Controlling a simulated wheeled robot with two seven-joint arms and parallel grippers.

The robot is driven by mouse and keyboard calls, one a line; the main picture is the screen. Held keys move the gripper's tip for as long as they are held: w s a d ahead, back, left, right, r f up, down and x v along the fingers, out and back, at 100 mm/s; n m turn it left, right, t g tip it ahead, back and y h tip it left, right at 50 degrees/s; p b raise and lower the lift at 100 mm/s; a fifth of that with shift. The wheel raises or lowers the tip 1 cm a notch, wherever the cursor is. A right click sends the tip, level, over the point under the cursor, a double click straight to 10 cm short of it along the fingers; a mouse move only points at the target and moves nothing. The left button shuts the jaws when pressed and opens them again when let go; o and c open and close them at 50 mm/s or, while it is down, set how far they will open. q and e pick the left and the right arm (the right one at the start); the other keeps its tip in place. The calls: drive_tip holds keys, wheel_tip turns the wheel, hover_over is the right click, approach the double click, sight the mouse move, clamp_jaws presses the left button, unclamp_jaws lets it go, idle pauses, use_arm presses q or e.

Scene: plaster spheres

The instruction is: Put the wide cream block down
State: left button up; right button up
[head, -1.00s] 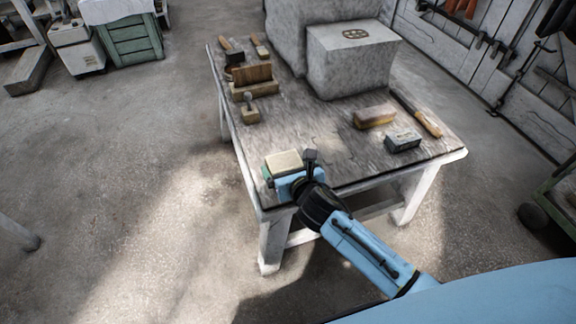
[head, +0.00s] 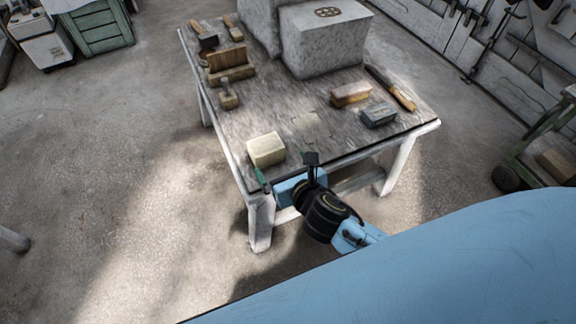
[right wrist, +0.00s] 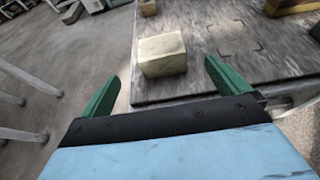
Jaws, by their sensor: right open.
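The wide cream block (head: 266,149) sits on the worn wooden table (head: 290,115), close to its front left corner. It also shows in the right wrist view (right wrist: 162,55), beyond and between the green fingertips, apart from both. My right gripper (right wrist: 158,85) is open and empty. In the head view the right gripper (head: 285,180) is at the table's front edge, just in front of the block; one green finger shows beside the corner and the other is mostly hidden. My left gripper is not in view.
A brown-and-tan block (head: 350,94), a dark grey block (head: 379,115) and a wood-handled tool (head: 392,88) lie on the right. Large grey stone blocks (head: 326,42) stand at the back. Brushes and wooden pieces (head: 230,70) line the left edge. The table's middle is clear.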

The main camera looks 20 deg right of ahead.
drive_tip(key=shift+v, duration=1.1)
drive_tip(key=shift+f, duration=0.1)
drive_tip(key=s+d+f+m+g, duration=0.3)
drive_tip(key=s+d+f+m, duration=0.1)
drive_tip(key=s+f+m, duration=0.3)
drive_tip(key=s+d+f+m+g+h, duration=0.1)
drive_tip(key=s+d+f+m+g, duration=0.3)
drive_tip(key=s+f+m, duration=0.3)
drive_tip(key=s+d+f+m+g, duration=0.4)
drive_tip(key=s+f+m, duration=0.4)
drive_tip(key=f+m, duration=0.5)
drive_tip(key=shift+d+f+m+h, duration=0.15)
drive_tip(key=shift+d+m+h, duration=0.4)
drive_tip(key=shift+m, duration=3.05)
drive_tip(key=shift+s+d, duration=0.1)
drive_tip(key=shift+d, duration=0.05)
